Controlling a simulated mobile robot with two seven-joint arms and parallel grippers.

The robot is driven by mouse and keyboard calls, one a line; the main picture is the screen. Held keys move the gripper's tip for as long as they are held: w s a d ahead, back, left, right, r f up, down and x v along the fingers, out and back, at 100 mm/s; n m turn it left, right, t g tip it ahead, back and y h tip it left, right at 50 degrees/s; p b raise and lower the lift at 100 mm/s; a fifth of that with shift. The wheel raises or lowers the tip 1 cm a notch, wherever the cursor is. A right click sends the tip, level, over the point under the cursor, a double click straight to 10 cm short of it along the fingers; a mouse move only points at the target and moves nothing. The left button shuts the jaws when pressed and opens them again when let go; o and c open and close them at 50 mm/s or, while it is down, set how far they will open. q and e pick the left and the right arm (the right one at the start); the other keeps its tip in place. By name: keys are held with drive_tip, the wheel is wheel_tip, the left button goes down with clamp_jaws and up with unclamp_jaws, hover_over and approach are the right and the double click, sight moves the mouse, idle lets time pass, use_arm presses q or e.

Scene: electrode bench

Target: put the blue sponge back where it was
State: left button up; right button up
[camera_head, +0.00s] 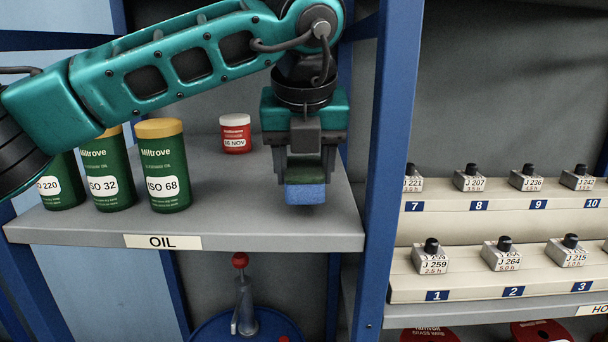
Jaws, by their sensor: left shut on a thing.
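The blue sponge (305,194), with a dark green upper layer, is at the right end of the grey shelf labelled OIL (262,222). My left gripper (305,168) points down from above and is shut on the sponge. The sponge is level. I cannot tell whether its underside touches the shelf or hangs just above it. My right gripper is not in view.
Several green oil cans (167,170) stand on the shelf's left, under my arm. A small red and white tin (235,135) stands behind. A blue post (388,150) edges the shelf on the right. The shelf between cans and sponge is clear.

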use_arm(q)
wheel_tip(320, 180, down, 2)
drive_tip(key=shift+f, duration=0.1)
drive_tip(key=o, duration=1.4)
drive_tip(key=v, duration=1.2)
